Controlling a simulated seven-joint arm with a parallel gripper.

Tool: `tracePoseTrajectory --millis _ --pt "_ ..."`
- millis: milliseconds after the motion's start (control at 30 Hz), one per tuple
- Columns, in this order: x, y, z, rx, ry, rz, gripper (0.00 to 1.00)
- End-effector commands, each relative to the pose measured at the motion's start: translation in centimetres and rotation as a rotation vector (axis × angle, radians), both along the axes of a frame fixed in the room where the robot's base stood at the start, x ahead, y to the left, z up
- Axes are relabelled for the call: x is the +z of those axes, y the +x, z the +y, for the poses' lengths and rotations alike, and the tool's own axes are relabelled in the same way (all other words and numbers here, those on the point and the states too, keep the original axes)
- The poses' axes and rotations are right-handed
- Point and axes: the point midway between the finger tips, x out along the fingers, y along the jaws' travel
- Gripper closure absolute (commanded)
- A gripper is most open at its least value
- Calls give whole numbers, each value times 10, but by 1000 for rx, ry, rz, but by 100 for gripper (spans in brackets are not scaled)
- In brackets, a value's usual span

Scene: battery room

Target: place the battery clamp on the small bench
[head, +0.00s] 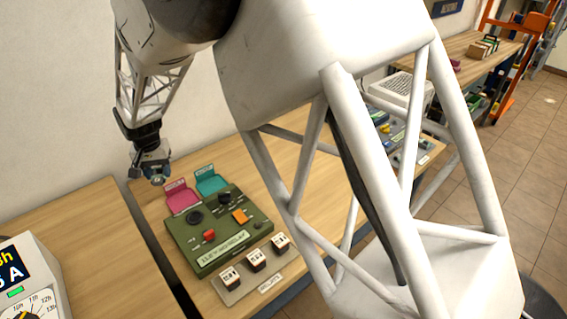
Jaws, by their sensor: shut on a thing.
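My gripper (152,170) hangs at the left, small in the view, fingers down, in front of the pale wall and near the back-left corner of the middle wooden bench (300,160). It is shut on a small blue-grey thing (158,180), too small and partly hidden for me to tell whether it is the battery clamp. No other battery clamp can be made out. Another wooden bench (75,245) is at the left, across a dark gap. I cannot tell which bench is the small one.
A meter (30,285) stands lower left. My white arm hides much of the right.

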Motion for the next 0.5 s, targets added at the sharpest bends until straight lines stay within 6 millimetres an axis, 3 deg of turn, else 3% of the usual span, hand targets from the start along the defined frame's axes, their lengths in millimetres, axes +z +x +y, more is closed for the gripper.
tracePoseTrajectory --millis 100,500 --pt "-3 11 -40 -63 0 0 81" --pt "-16 27 -165 -267 0 0 81"
